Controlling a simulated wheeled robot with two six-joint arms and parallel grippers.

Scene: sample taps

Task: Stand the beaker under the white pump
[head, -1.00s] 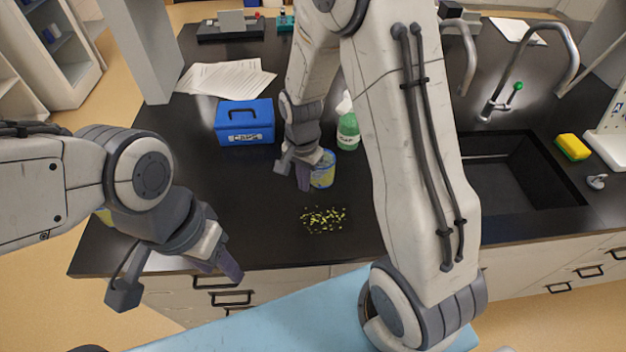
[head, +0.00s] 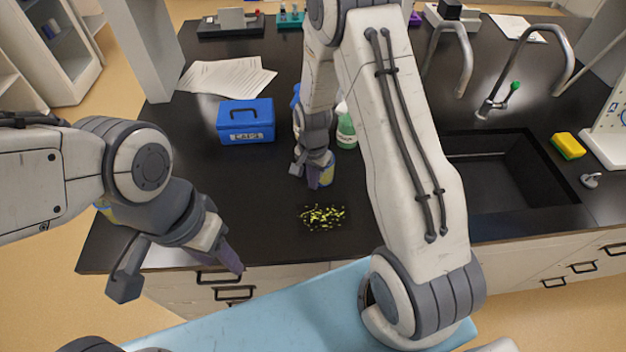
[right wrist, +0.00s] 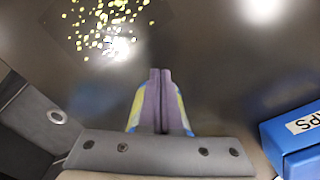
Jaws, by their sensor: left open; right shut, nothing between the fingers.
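I cannot pick out a beaker for certain. My left gripper (head: 178,272) is open and empty off the bench's front left.
A blue box (head: 246,121) stands left of my right gripper. Yellow bits (head: 322,217) lie scattered in front. A sink (head: 505,175), curved taps (head: 520,65) and a yellow sponge (head: 568,146) are at the right. Papers (head: 225,76) lie at the back left.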

